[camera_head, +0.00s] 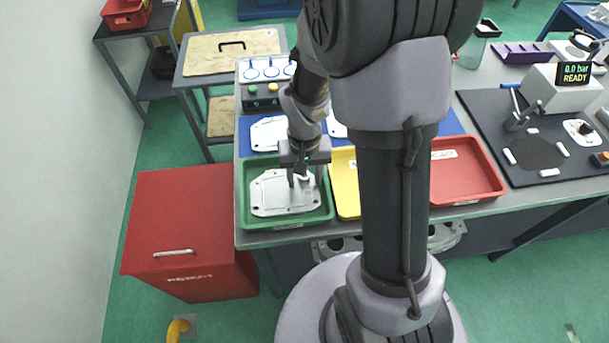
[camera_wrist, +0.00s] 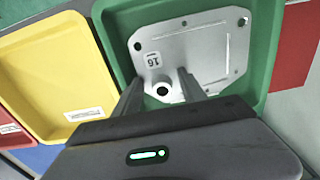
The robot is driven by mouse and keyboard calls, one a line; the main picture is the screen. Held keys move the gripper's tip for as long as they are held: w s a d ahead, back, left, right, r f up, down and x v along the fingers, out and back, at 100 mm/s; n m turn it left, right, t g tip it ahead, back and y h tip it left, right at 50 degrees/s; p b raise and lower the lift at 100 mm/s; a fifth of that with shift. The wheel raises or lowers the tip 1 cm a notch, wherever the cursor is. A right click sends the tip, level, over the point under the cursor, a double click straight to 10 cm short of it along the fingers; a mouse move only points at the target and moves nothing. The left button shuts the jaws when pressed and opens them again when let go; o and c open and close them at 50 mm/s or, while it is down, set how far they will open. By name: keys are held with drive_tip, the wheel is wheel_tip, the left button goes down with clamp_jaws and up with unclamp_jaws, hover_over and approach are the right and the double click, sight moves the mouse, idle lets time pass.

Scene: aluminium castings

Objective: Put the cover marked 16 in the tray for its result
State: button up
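The silver cover marked 16 (camera_wrist: 210,42) lies in the green tray (camera_wrist: 264,62); the mark reads clearly in the wrist view. In the head view the cover (camera_head: 270,197) looks flat inside the green tray (camera_head: 290,222). My gripper (camera_wrist: 160,78) is low over the cover's near edge, fingers pointing down at it. The fingers are apart, with a dark round hole of the cover showing between them and no grip visible. In the head view my gripper (camera_head: 304,179) is over the cover's right part. Whether the fingertips touch the cover is hard to tell.
A yellow tray (camera_head: 344,182) stands right of the green one, and a red tray (camera_head: 475,178) farther right. Other covers (camera_head: 268,133) lie on a blue mat behind. A red reject bin (camera_head: 185,225) stands left of the bench. A tester reading READY (camera_head: 563,88) is at right.

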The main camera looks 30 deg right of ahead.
wheel_tip(320, 180, up, 12)
drive_tip(key=p, duration=0.5)
drive_tip(key=s+a+r+t+y, duration=0.1)
drive_tip(key=s+a+r+t, duration=0.2)
drive_tip(key=s+r, duration=0.3)
drive_tip(key=s+a+r+t+y, duration=0.1)
drive_tip(key=s+a+r+t, duration=0.1)
drive_tip(key=s+a+r, duration=0.4)
wheel_tip(320, 180, up, 5)
drive_tip(key=shift+s+f+m+t, duration=0.15)
drive_tip(key=shift+s+m+t, duration=0.1)
drive_tip(key=shift+m+t, duration=0.15)
drive_tip(key=shift+a, duration=0.15)
wheel_tip(320, 180, down, 4)
drive_tip(key=b, duration=0.4)
drive_tip(key=shift+f, duration=0.2)
